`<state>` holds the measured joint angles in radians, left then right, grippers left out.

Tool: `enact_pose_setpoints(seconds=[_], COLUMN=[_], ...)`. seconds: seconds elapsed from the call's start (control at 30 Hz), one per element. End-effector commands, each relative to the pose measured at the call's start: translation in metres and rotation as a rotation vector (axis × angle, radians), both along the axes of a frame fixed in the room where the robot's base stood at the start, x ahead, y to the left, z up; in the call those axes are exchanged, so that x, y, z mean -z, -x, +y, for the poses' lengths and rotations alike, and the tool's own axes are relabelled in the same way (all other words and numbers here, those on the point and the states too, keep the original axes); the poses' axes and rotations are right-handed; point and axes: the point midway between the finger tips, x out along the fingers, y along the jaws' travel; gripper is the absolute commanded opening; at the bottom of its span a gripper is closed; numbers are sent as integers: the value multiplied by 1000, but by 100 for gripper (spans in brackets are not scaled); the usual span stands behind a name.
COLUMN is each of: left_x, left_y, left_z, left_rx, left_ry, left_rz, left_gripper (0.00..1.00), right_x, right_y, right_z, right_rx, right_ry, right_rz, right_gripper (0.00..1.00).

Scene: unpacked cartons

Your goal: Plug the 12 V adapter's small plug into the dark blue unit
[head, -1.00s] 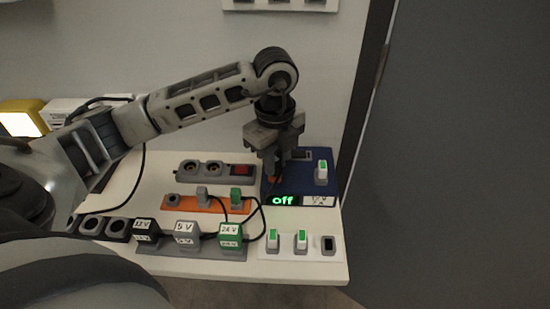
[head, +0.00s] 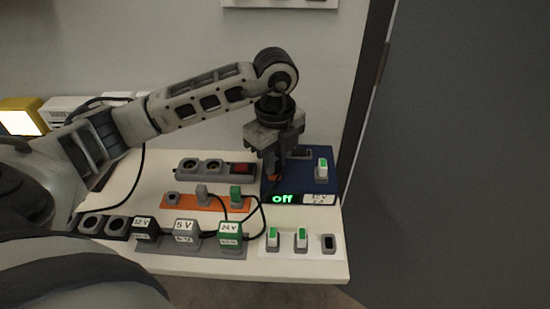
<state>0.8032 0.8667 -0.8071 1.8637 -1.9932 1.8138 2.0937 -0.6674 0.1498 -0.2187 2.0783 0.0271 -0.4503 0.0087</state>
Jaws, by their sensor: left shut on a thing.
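The dark blue unit (head: 325,182) stands at the right of the white table, with a lit green "off" display and a 12 V label on its front. My left gripper (head: 273,175) points down at the unit's left side, shut on a small plug that its fingers mostly hide. A bit of orange-red shows at the fingertips. I cannot tell whether the plug is in a socket. The black 12 V adapter (head: 145,229) sits in the grey strip at the front left. My right gripper is not in view.
The 5 V adapter (head: 185,229) and green 24 V adapter (head: 230,233) stand beside it, with black cables. An orange strip (head: 216,206) holds a grey and a green plug. A grey power strip (head: 216,174) lies behind. White switch panel (head: 287,246) is in front of the unit.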

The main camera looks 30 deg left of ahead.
Motion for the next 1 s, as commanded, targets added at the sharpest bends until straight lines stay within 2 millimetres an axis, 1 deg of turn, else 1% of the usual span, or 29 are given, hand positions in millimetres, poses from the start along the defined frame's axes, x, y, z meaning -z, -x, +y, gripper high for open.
enact_pose_setpoints(seconds=[0.17, 0.2, 0.23, 0.27, 0.63, 0.67, 0.77, 0.87, 1.0], left_x=[0, 0, 0, 0, 0, -2, -19, -41, -77], left_y=[0, 0, 0, 0, 0, 0, -1, -1, -1], left_z=[0, 0, 0, 0, 0, 0, 0, 0, 0], left_rx=[0, 0, 0, 0, 0, 0, 0, 0, 0], left_ry=[0, 0, 0, 0, 0, 0, 0, 0, 1], left_rz=[1, 1, 1, 1, 1, -1, -6, -6, -8], left_gripper=[0, 28, 37, 43, 43, 43, 43, 43, 43], right_x=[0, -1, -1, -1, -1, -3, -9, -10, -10], right_y=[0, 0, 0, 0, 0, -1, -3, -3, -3], right_z=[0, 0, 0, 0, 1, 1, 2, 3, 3], right_rx=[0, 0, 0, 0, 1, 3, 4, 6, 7], right_ry=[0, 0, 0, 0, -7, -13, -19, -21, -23], right_rz=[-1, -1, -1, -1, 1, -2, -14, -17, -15], right_gripper=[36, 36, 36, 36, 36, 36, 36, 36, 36])
